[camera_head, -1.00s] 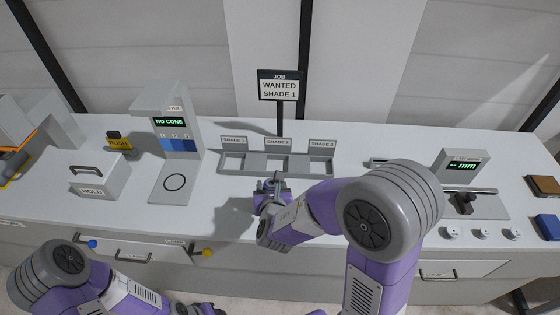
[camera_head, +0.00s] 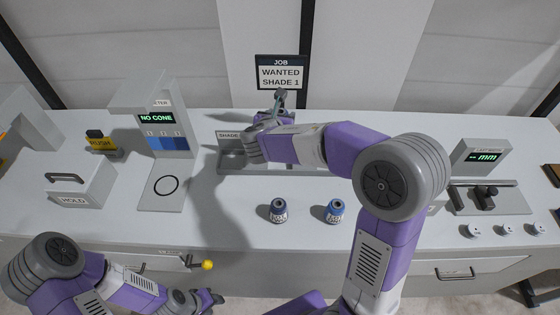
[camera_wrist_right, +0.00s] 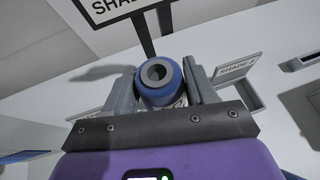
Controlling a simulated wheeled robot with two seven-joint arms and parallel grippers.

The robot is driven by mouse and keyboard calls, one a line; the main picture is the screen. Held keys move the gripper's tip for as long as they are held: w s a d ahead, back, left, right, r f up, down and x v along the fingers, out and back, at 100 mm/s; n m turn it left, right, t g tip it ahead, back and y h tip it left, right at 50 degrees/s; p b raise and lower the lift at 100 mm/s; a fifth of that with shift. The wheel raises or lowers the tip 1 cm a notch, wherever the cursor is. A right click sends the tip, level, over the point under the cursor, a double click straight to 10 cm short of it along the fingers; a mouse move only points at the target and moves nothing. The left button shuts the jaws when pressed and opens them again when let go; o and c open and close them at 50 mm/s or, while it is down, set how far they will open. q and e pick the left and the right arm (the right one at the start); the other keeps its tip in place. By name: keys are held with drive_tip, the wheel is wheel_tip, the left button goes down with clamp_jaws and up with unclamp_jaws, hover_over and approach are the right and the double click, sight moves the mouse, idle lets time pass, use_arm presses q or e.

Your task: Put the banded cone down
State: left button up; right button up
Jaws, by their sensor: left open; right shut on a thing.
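My right gripper (camera_head: 278,106) reaches over the shade rack, in front of the job sign. In the right wrist view its fingers (camera_wrist_right: 160,92) are shut on a blue cone (camera_wrist_right: 163,72) with a grey top and a hole in it; a pale patterned part shows lower down. I take this for the banded cone; its base is hidden. The shade rack (camera_head: 229,168) is largely covered by my right arm. Two blue cones with dark tops, one on the left (camera_head: 279,211) and one on the right (camera_head: 335,211), stand upright on the table. My left gripper (camera_head: 213,299) is open, low at the front edge.
The job sign (camera_head: 280,72) reads WANTED SHADE 1. The meter (camera_head: 160,125) reads NO CONE, with an empty ring (camera_head: 166,185) before it. A HOLD box (camera_head: 75,185) and RUSH block (camera_head: 100,143) stand left. The length gauge (camera_head: 480,175) is right.

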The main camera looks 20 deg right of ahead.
wheel_tip(320, 180, down, 16)
drive_tip(key=b, duration=0.4)
drive_tip(key=shift+w+r, duration=0.1)
drive_tip(key=shift+r, duration=0.05)
drive_tip(key=shift+b, duration=0.35)
drive_tip(key=o, duration=1.2)
drive_tip(key=shift+r, duration=0.1)
drive_tip(key=p+v, duration=0.2)
drive_tip(key=v, duration=1)
